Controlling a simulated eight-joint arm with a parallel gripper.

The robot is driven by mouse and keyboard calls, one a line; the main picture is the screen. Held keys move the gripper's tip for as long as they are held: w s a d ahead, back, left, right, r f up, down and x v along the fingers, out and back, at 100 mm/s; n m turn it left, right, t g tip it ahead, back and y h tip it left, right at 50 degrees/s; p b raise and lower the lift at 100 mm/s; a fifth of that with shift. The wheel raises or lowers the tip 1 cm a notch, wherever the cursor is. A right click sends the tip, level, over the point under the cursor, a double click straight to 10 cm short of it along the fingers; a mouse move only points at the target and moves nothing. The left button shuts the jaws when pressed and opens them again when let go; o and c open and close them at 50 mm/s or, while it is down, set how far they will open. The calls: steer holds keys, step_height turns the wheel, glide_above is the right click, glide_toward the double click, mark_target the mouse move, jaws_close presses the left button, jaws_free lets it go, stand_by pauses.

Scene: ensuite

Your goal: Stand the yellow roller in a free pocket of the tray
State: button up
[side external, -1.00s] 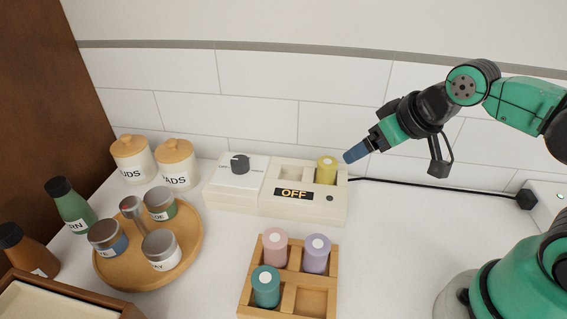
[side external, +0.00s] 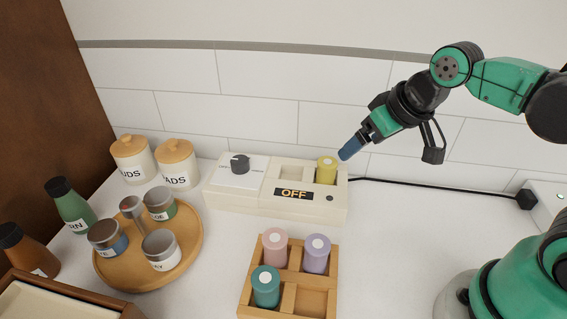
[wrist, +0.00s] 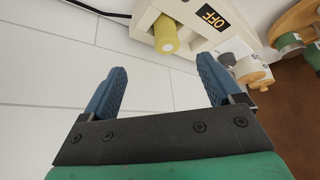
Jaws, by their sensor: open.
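The yellow roller (side external: 326,171) stands in the right-hand well of the cream warmer unit. It also shows in the wrist view (wrist: 166,36), beyond my fingertips. My gripper (side external: 345,154) is just up and to the right of the roller, pointing down and left. In the wrist view my gripper (wrist: 161,76) is open with nothing between its blue fingers. The wooden tray (side external: 245,291) stands in front of the unit. It holds a pink roller (side external: 275,247), a lilac roller (side external: 316,254) and a teal roller (side external: 266,287). Its front right pocket (side external: 311,302) is empty.
The cream unit (side external: 245,200) has a dark knob, an OFF label and an empty left well. A round wooden turntable (side external: 190,251) with several jars stands left. Two lidded canisters (side external: 175,163) are behind it. A black cable runs along the tiled wall.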

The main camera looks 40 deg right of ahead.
mark_target(328, 162)
steer(key=w+f+g, duration=0.1)
steer(key=w+g, duration=0.2)
steer(key=w, duration=0.1)
steer(key=w+f+g, duration=0.1)
steer(key=w+g, duration=0.1)
steer(key=shift+w+a+f+g, duration=0.1)
steer(key=shift+a+f+g, duration=0.2)
steer(key=shift+a, duration=0.1)
steer(key=shift+w+f+g, duration=0.2)
steer(key=shift+f+g, duration=0.1)
steer(key=shift+f, duration=2.85)
jaws_close()
steer(key=shift+r, duration=0.1)
